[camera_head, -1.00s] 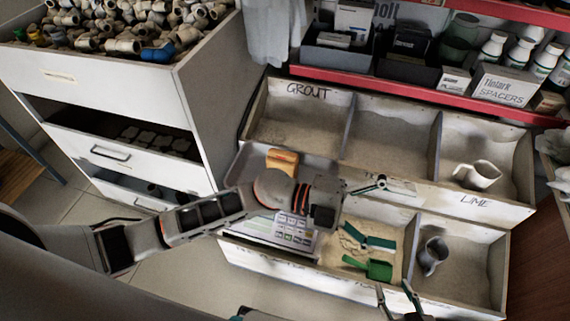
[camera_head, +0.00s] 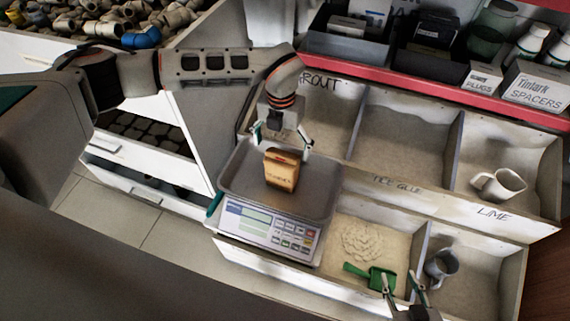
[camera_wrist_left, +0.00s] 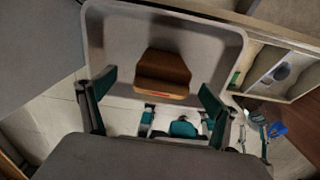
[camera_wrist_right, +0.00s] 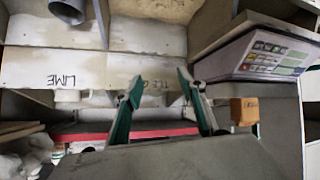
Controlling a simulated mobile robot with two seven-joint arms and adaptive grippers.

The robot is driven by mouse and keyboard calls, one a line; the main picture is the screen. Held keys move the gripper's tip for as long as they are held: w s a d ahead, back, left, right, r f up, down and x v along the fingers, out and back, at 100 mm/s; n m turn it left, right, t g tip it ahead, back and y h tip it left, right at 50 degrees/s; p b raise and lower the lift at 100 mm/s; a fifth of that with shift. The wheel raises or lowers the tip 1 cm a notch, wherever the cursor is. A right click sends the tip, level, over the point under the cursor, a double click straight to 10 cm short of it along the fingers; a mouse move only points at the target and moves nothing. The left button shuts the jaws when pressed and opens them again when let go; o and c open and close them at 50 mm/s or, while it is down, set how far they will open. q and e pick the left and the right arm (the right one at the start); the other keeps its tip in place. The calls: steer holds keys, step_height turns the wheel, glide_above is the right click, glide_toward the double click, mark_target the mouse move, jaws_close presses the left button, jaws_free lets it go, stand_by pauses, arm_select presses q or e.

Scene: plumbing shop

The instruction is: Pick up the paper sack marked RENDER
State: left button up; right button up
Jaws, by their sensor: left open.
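A small brown paper sack (camera_head: 281,172) stands on the metal pan of the scale (camera_head: 235,180); the dark lettering on its front is too small to read surely. My left gripper (camera_head: 282,139) is open just above and behind the sack, with its fingers spread to either side. In the left wrist view the sack (camera_wrist_left: 163,72) lies beyond and between the open fingers (camera_wrist_left: 157,92), apart from both. My right gripper (camera_head: 405,285) is open and empty at the bottom right, over the front bins.
Divided bins marked GROUT and LIME (camera_head: 494,216) lie right of the scale. A green scoop (camera_head: 380,279) lies in a powder bin, a grey jug (camera_head: 440,264) and a white jug (camera_head: 497,184) in others. A drawer cabinet (camera_head: 130,150) stands left.

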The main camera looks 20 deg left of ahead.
mark_target(282, 163)
arm_select(q)
steer(key=shift+s+d+f, duration=0.1)
steer(key=shift+s+f, duration=0.35)
steer(key=shift+f, duration=0.65)
steer(key=f, duration=0.1)
steer(key=f+b, duration=0.1)
steer(key=f, duration=0.2)
steer(key=shift+s+d+f, duration=0.2)
steer(key=shift+s, duration=0.15)
steer(key=shift+w+f, duration=0.1)
steer(key=shift+f, duration=0.1)
steer(key=shift+r, duration=0.15)
steer(key=c, duration=2.2)
arm_select(e)
steer(key=shift+s+f, duration=0.45)
steer(key=shift+f, duration=0.1)
arm_select(q)
steer(key=shift+r, duration=0.15)
